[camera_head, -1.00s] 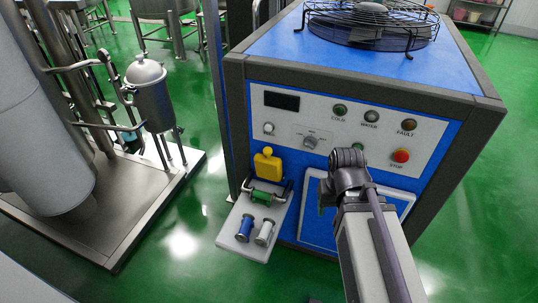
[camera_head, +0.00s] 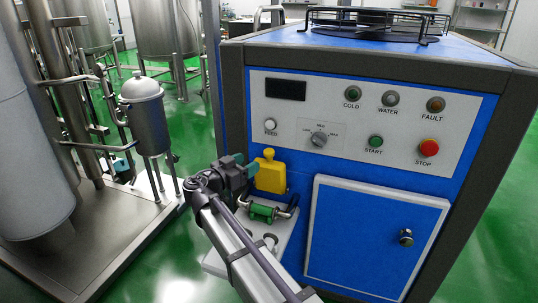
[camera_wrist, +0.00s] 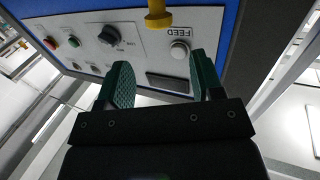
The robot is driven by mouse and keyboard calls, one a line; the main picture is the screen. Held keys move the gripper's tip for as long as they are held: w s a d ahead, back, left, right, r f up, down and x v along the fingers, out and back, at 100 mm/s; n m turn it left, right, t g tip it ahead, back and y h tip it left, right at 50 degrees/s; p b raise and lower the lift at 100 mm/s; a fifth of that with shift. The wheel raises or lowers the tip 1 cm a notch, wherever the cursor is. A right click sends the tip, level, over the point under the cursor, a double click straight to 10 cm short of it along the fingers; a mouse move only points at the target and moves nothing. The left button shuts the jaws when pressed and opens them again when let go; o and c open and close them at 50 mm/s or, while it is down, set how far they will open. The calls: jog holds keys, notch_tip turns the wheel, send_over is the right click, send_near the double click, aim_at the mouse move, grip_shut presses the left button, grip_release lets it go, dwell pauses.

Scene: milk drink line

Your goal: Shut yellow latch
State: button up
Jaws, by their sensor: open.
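The yellow latch (camera_head: 270,172) is a flask-shaped piece with a small knob on top, on the blue front of the machine below the white panel. Part of it also shows at the top edge of the wrist view (camera_wrist: 158,14). My gripper (camera_head: 236,168) is just left of the latch in the head view, apart from it as far as I can tell. In the wrist view my gripper (camera_wrist: 160,80) has its two green fingers spread with nothing between them. The latch's lower end is out of the wrist frame.
Below the latch, a small shelf (camera_head: 215,262) carries a green fitting (camera_head: 262,212); my arm hides part of it. The control panel (camera_head: 325,105) above has a feed button (camera_head: 270,124) and several others. A blue door (camera_head: 375,240) is right. A steel vessel (camera_head: 146,115) stands left.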

aim_at(266, 154)
jog(key=x, duration=1)
jog(key=shift+w+d, duration=0.15)
jog(key=shift+c, duration=0.3)
jog(key=shift+f, duration=0.1)
grip_shut()
